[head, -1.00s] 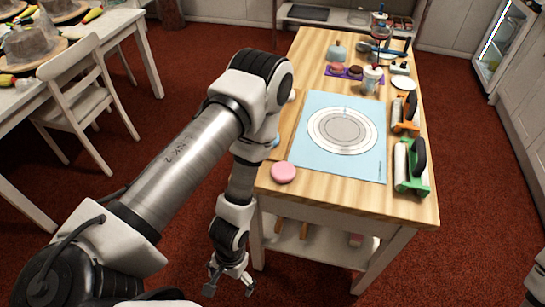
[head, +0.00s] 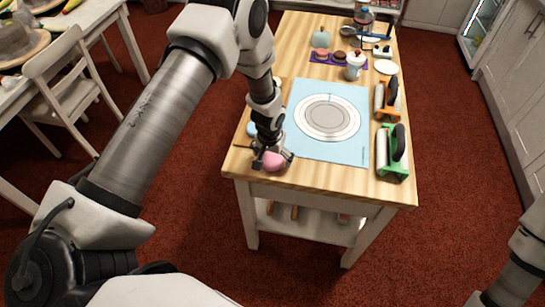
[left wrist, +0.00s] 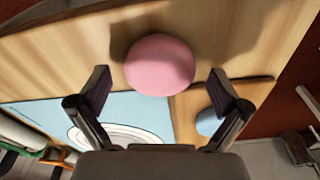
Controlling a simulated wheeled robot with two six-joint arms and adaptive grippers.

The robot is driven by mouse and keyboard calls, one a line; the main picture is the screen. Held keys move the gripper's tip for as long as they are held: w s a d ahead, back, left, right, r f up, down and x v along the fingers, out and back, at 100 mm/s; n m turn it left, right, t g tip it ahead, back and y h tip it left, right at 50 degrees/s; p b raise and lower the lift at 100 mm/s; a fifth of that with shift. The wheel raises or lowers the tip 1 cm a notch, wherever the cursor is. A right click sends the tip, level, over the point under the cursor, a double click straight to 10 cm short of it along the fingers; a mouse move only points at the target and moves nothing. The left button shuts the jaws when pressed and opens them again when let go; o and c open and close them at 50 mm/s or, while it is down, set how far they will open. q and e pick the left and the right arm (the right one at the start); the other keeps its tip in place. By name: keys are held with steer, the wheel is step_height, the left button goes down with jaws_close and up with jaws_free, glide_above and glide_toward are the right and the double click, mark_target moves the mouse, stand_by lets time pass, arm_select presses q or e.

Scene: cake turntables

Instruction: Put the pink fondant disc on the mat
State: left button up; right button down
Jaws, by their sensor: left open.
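The pink fondant disc (head: 273,162) lies on the wooden table near its front left corner, partly covered by my left gripper in the head view. In the left wrist view the pink disc (left wrist: 160,64) shows whole, ahead of and between the fingers. My left gripper (head: 272,160) is open over the disc, and its two fingers (left wrist: 160,82) stand apart with a gap to the disc on each side. The light blue mat (head: 355,149) with printed white and grey rings lies flat to the right of the disc. My right gripper is not in view.
A wooden board (left wrist: 190,102) with a blue round piece (left wrist: 208,122) lies left of the mat. A purple mat (head: 325,60) with small cakes lies farther back. The mat's surface is clear.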

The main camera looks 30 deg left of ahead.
arm_select(q)
steer(key=shift+f, duration=0.15)
steer(key=shift+c, duration=1.3)
steer(key=c, duration=1.1)
steer(key=shift+o, duration=0.2)
